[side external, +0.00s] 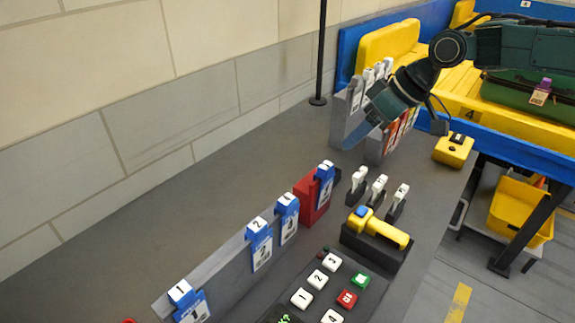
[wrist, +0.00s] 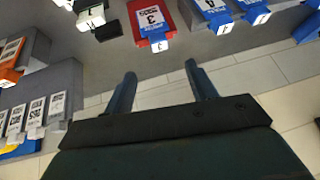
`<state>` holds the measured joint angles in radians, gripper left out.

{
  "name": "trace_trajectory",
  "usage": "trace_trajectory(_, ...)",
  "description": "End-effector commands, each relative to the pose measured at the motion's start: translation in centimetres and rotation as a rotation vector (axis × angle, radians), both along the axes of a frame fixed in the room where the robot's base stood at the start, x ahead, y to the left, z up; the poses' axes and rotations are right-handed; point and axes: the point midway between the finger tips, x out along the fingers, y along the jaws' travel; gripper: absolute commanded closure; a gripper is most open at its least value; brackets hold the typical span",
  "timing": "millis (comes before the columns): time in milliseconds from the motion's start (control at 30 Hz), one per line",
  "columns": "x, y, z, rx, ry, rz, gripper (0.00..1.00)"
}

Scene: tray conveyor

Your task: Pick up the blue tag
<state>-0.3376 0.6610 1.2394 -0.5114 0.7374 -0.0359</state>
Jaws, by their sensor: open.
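Several blue tags with white number labels stand in a row in the side view. One blue tag (side external: 325,184) is in a red block (side external: 309,200); others, such as this blue tag (side external: 260,243), hang along a long grey rack (side external: 228,268). In the wrist view, the labelled tag (wrist: 152,18) on the red block is at the top middle, with more blue tags (wrist: 212,15) to its right. My gripper (side external: 358,136) is open and empty, above the table and up the picture from the red block. Its two fingers (wrist: 160,72) point towards the red block in the wrist view.
Grey holders (side external: 345,112) with white and orange tags stand close by my gripper. White-topped levers (side external: 378,186), a yellow handle (side external: 384,230) and a keypad (side external: 325,290) lie right of the rack. The table by the wall is clear.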

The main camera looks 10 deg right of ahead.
Motion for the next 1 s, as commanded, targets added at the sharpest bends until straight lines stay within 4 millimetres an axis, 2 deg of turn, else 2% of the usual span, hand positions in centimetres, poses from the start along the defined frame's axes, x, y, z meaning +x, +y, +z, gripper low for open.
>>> trace_trajectory(200, 0.8, 1.6, -3.0, -0.001, 0.003, 0.001, 0.43)
trace_trajectory(333, 1.2, 2.3, -4.2, 0.0, 0.001, 0.001, 0.43)
trace_trajectory(767, 1.5, 2.8, -5.2, -0.001, 0.001, 0.0, 0.43)
trace_trajectory(1000, 2.1, 3.8, -7.1, 0.0, 0.001, 0.002, 0.43)
